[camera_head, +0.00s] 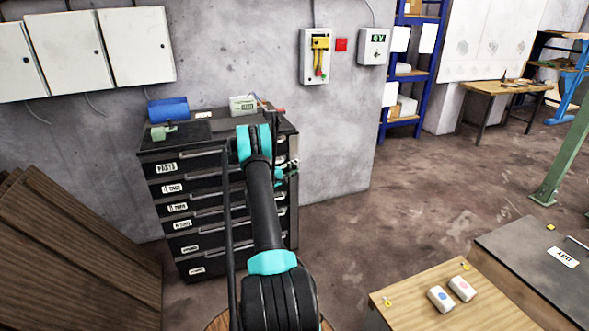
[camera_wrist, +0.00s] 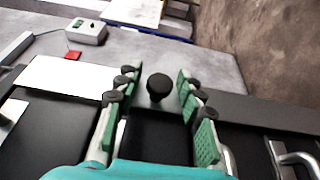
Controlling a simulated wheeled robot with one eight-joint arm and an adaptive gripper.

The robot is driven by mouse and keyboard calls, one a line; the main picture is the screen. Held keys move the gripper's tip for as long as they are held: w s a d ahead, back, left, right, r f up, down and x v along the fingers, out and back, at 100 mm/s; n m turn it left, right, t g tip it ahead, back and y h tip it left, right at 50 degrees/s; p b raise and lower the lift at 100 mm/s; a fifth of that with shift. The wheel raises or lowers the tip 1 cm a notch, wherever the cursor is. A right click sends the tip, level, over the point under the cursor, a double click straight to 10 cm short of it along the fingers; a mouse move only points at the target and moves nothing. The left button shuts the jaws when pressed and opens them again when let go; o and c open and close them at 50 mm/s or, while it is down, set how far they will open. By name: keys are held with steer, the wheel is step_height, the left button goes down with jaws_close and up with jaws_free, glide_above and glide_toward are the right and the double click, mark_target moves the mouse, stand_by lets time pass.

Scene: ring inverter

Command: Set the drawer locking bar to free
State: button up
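The black drawer cabinet (camera_head: 190,215) stands against the wall in the head view, with several labelled drawers. My gripper (camera_head: 288,168) is mostly hidden behind my arm there, near the cabinet's upper right. In the wrist view my gripper (camera_wrist: 155,102) is open, its green-padded fingers on either side of a round black knob (camera_wrist: 159,87). A gap shows on both sides of the knob. I cannot tell the bar's setting.
A blue roll (camera_head: 168,109) and a small meter (camera_head: 243,105) sit on the cabinet top. Wooden boards (camera_head: 75,255) lean at the left. A wooden table (camera_head: 430,300) stands at the lower right. Open floor (camera_head: 400,220) lies right of the cabinet.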

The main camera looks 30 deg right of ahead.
jaws_close()
steer(key=shift+s+n+t, duration=0.15)
steer(key=shift+n+t, duration=0.15)
steer(key=shift+t, duration=0.2)
steer(key=shift+s+d+n+t+y, duration=0.15)
steer(key=shift+d+n+t+y, duration=0.8)
steer(key=shift+n+t+y, duration=1.95)
steer(key=shift+s+d+n+t+y, duration=0.1)
steer(key=shift+d+n+t+y, duration=1.2)
steer(key=shift+n+y, duration=2.8)
steer(key=shift+s+d+n+t+y, duration=0.15)
steer(key=shift+d+n+t+y, duration=0.5)
steer(key=shift+n+t+y, duration=2.85)
steer(key=shift+m+g+y, duration=0.9)
steer(key=shift+g+y, duration=0.1)
steer(key=shift+y, duration=0.2)
